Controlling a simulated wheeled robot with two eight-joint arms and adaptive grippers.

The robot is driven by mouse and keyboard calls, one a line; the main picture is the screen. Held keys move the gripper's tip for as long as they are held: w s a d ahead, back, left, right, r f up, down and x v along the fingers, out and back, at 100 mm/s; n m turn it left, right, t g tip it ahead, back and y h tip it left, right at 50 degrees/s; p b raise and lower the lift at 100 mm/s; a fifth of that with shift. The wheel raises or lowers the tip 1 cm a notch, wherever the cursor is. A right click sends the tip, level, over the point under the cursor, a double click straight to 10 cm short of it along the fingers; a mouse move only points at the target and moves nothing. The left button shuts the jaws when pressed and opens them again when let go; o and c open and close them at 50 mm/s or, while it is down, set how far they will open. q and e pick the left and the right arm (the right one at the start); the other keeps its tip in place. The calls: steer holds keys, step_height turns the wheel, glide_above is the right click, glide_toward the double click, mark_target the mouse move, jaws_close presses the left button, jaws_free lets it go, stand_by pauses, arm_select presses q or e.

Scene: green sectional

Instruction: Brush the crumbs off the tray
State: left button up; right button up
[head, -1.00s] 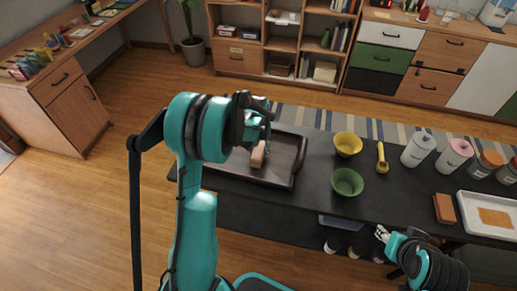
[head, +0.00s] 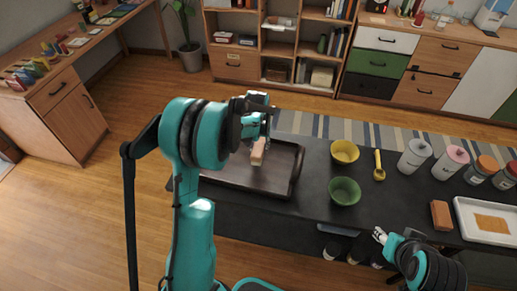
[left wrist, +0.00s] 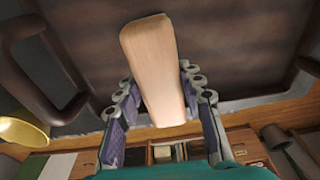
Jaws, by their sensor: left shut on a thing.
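The dark brown tray (head: 232,182) lies at the left end of the black table. My left gripper (head: 259,140) is over the tray, shut on a light wooden block-like piece, seemingly the brush (head: 258,153). In the left wrist view the brush (left wrist: 155,65) sits between the two fingers, with the tray (left wrist: 235,50) behind it. Any bristles are hidden, and I cannot tell whether the brush touches the tray. No crumbs can be made out. My right gripper (head: 380,236) is by the table's front edge, apart from the tray; its jaws are too small to read.
To the right of the tray are a yellow bowl (head: 344,152), a green bowl (head: 344,191) and a yellow utensil (head: 379,166). Bottles and jars stand farther right, with a brown block (head: 440,215) and a white tray (head: 461,210).

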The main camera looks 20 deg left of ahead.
arm_select(q)
steer(key=shift+w+r, duration=0.1)
steer(key=shift+r, duration=0.45)
steer(key=shift+r+p, duration=1.05)
steer(key=shift+r, duration=0.25)
